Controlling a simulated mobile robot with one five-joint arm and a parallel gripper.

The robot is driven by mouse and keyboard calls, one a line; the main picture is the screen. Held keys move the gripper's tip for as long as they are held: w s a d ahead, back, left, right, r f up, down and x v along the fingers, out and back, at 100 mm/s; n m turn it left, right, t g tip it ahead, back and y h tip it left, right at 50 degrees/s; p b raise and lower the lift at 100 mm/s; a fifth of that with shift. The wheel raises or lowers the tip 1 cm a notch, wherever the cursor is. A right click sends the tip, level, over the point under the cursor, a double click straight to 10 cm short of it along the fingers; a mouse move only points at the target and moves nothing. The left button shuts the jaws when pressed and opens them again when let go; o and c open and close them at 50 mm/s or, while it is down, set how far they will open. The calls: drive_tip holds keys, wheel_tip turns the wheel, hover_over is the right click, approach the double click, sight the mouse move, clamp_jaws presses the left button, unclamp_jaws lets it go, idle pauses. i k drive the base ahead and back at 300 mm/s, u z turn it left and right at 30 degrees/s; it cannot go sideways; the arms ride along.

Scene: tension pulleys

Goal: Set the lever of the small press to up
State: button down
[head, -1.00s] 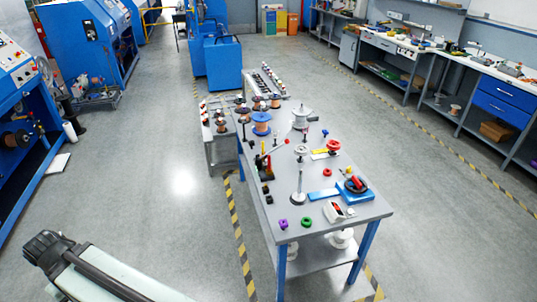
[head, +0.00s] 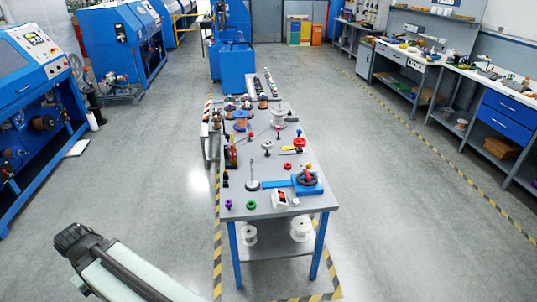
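The small press seems to be the red and black device (head: 231,152) at the left edge of the grey-topped table, in the head view. It is small and seen nearly end-on, so I cannot tell its lever's position clearly. Part of my arm, a pale link with a dark joint, shows at the bottom left, well apart from the table. My gripper's fingers do not show.
The table (head: 268,208) has blue legs and holds spools, a blue device with a dark wheel (head: 307,181), a metal post (head: 252,174) and coloured rings. Blue machines (head: 118,45) stand left, workbenches (head: 505,92) right. Floor on both sides is clear.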

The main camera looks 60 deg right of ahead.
sight(251, 134)
drive_tip(key=k, duration=1.5)
drive_tip(key=z, duration=1.3)
drive_tip(key=i, duration=1)
